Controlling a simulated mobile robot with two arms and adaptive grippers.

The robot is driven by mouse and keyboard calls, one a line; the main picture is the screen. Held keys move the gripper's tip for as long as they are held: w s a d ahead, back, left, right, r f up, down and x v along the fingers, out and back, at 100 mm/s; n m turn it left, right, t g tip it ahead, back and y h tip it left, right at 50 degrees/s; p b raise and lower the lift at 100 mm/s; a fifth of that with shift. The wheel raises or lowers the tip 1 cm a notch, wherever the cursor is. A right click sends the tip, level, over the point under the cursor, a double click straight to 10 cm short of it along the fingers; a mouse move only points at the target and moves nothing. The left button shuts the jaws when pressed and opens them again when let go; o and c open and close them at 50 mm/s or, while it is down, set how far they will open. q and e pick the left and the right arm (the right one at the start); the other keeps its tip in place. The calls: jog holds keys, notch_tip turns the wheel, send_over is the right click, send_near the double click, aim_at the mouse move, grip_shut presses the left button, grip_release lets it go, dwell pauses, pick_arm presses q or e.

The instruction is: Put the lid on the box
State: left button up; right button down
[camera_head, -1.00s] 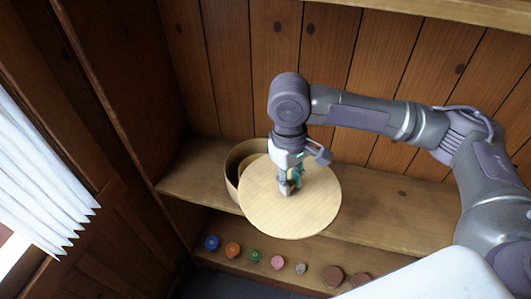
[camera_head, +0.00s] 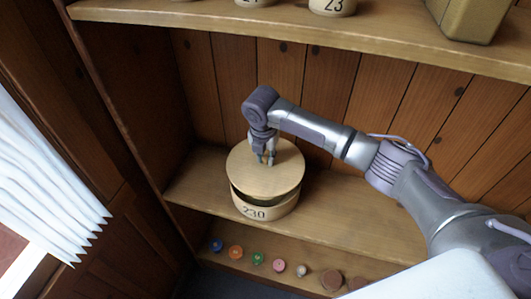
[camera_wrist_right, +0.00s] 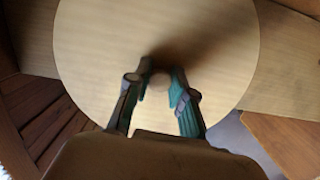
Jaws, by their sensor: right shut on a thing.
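The round wooden box (camera_head: 266,208), marked 230, stands on the middle shelf. The pale round lid (camera_head: 245,174) is over the box's mouth, and it fills much of the right wrist view (camera_wrist_right: 215,50). A dark gap shows between the lid and the box's front rim, so the lid does not sit flush there. Whether it touches at the back is hidden. My right gripper (camera_head: 265,158) points down at the lid's middle and is shut on its small knob (camera_wrist_right: 160,80). My left gripper is in neither view.
The middle shelf (camera_head: 350,220) is clear to the right of the box. Several small coloured spools (camera_head: 279,265) line the shelf below. An upper shelf (camera_head: 300,35) above carries numbered tubs (camera_head: 332,6) and a tan container (camera_head: 470,15). A plank wall stands behind.

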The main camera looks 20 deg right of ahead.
aim_at(265, 163)
jog(key=shift+w+f+n, duration=0.1)
jog(key=shift+f+n, duration=0.05)
jog(key=shift+n, duration=0.35)
jog(key=shift+f, duration=0.1)
jog(key=shift+f+b, duration=0.4)
jog(key=shift+b, duration=0.2)
notch_tip(265, 163, down, 2)
jog(key=b, duration=0.2)
jog(key=shift+b, duration=0.35)
jog(key=shift+f+b, duration=0.7)
jog(key=shift+b, duration=0.25)
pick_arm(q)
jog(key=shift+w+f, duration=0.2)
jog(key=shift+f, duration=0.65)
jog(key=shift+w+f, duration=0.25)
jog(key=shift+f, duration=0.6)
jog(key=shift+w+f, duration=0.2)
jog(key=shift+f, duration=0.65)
pick_arm(e)
jog(key=shift+f, duration=0.3)
pick_arm(q)
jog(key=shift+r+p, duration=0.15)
jog(key=shift+p, duration=0.2)
